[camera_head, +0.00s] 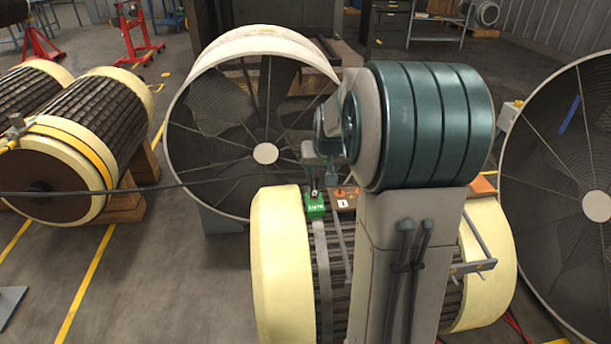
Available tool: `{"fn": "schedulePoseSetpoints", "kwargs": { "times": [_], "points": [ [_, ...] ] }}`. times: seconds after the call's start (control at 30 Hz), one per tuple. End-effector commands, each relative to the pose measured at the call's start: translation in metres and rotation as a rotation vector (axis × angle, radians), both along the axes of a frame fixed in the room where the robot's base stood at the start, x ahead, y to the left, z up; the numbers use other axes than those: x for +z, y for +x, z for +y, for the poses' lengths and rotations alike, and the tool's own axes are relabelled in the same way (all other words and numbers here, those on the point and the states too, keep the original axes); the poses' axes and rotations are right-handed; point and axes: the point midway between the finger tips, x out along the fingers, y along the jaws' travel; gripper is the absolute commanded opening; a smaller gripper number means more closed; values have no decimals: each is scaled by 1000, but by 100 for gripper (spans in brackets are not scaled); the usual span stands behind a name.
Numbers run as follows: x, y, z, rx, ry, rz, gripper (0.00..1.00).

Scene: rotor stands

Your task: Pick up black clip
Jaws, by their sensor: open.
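I cannot make out a black clip for certain; it is too small or hidden behind my arm. My gripper (323,184) is small in the picture and partly hidden by my arm. It is open, pointing down just above the top of a cream-ended rotor (281,265). I cannot tell whether the gripper touches any of these.
A large round fan housing (265,154) stands right behind the gripper. Another fan (597,207) stands at the right. More rotors (88,135) lie on wooden supports at the left. A dark cable crosses from the left. The floor at lower left is mostly clear.

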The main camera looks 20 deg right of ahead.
Motion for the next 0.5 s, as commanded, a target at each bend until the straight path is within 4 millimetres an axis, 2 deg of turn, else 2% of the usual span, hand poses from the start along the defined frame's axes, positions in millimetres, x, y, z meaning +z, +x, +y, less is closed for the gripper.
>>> {"fn": "schedulePoseSetpoints", "kwargs": {
  "times": [0.3,0.5],
  "points": [
    [-47,24,-7,-1,2,4,50],
    [-69,38,-11,-1,1,2,50]
  ]
}}
